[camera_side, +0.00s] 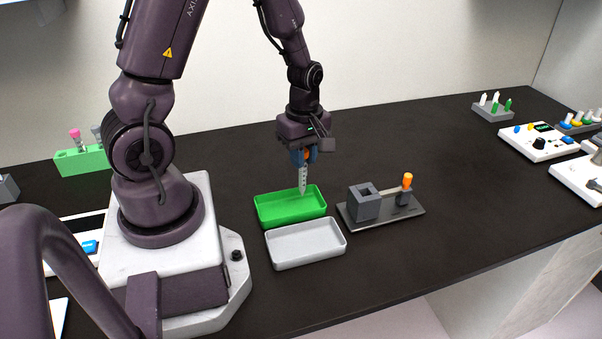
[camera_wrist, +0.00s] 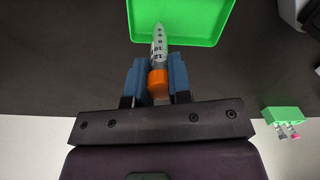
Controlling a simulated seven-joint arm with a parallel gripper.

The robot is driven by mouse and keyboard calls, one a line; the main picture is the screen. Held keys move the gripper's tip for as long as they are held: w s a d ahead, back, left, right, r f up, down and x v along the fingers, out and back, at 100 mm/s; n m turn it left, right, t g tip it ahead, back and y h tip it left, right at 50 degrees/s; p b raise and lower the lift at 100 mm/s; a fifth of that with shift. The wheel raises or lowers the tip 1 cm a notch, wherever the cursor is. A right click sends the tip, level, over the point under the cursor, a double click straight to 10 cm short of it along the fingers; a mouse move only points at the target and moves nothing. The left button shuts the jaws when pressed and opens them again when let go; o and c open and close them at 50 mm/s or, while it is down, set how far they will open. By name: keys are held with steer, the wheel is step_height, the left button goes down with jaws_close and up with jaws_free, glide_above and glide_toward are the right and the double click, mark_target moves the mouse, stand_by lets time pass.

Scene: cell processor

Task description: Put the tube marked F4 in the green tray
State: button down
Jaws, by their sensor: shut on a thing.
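My gripper (camera_side: 303,156) is shut on a tube (camera_side: 303,180) and holds it upright, tip down, over the right part of the green tray (camera_side: 278,220). The tube has a clear conical body with dark graduations and an orange cap. In the wrist view the tube (camera_wrist: 158,48) sits between the blue fingers of my gripper (camera_wrist: 157,78), its tip pointing toward the green tray (camera_wrist: 203,42). I cannot read an F4 mark on it. The tray looks empty in the side view.
A grey tray (camera_side: 300,258) lies just in front of the green one. To the right, a dark plate (camera_side: 402,216) bears a grey block (camera_side: 364,206) and an orange-topped piece (camera_side: 407,183). A green rack (camera_side: 80,162) stands at the left. The bench's right middle is clear.

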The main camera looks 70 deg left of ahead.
mark_target(302, 187)
steer(key=shift+f, duration=1.65)
steer(key=shift+f, duration=0.1)
steer(key=shift+f, duration=0.1)
steer(key=c, duration=1)
jaws_free()
steer(key=shift+c, duration=0.2)
